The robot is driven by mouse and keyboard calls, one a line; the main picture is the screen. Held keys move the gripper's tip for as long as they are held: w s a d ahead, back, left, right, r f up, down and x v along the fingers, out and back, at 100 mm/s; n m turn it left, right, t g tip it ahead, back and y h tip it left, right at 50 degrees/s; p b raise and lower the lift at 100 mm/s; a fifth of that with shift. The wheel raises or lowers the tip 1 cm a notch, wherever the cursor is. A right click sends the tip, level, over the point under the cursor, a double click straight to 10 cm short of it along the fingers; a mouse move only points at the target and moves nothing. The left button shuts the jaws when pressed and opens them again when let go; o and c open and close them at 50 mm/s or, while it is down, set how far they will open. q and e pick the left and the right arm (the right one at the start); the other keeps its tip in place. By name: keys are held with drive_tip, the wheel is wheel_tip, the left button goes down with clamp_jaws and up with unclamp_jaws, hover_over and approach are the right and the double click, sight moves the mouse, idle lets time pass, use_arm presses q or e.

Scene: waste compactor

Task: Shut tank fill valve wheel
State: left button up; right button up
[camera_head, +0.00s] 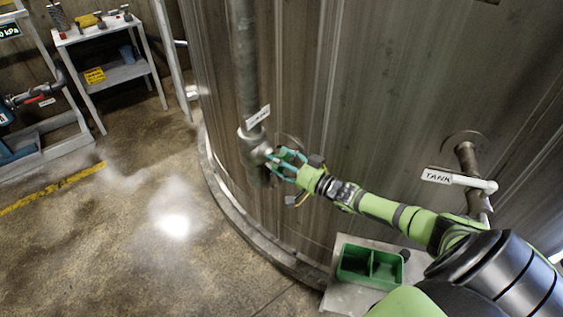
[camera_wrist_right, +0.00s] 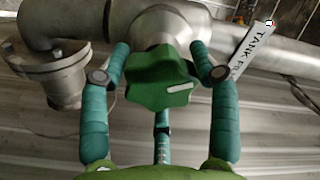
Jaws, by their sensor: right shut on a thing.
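The tank fill valve wheel (camera_wrist_right: 160,78) is a green lobed hand wheel with a small white mark, on a grey metal pipe fitting in the right wrist view. My right gripper (camera_wrist_right: 160,62) is shut on it. Teal fingers stand at its left and right sides, and a third finger is below it. In the head view my right gripper (camera_head: 284,166) is at the valve on the vertical pipe (camera_head: 246,70); the wheel is mostly hidden there by the fingers. A white "TANK FILL" label (camera_wrist_right: 251,47) hangs beside the valve. My left gripper is not in view.
The large metal tank (camera_head: 380,90) stands behind the pipe. A second pipe with a "TANK" label (camera_head: 437,176) is at the right. A green two-compartment bin (camera_head: 353,263) sits below my right arm. A grey cart (camera_head: 108,32) stands at the upper left. The floor at left is open.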

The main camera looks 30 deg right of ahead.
drive_tip(key=m, duration=0.1)
drive_tip(key=m+b, duration=0.1)
drive_tip(key=m, duration=0.1)
drive_tip(key=f+m, duration=0.1)
drive_tip(key=m, duration=0.1)
drive_tip(key=shift+s+a, duration=0.2)
drive_tip(key=shift+a, duration=0.2)
drive_tip(key=shift+r+m, duration=0.1)
drive_tip(key=shift+m, duration=0.2)
drive_tip(key=o, duration=1)
drive_tip(key=shift+o, duration=0.8)
drive_tip(key=shift+w+a, duration=0.1)
drive_tip(key=shift+r, duration=0.25)
drive_tip(key=shift+s+d, duration=0.3)
drive_tip(key=v, duration=1.1)
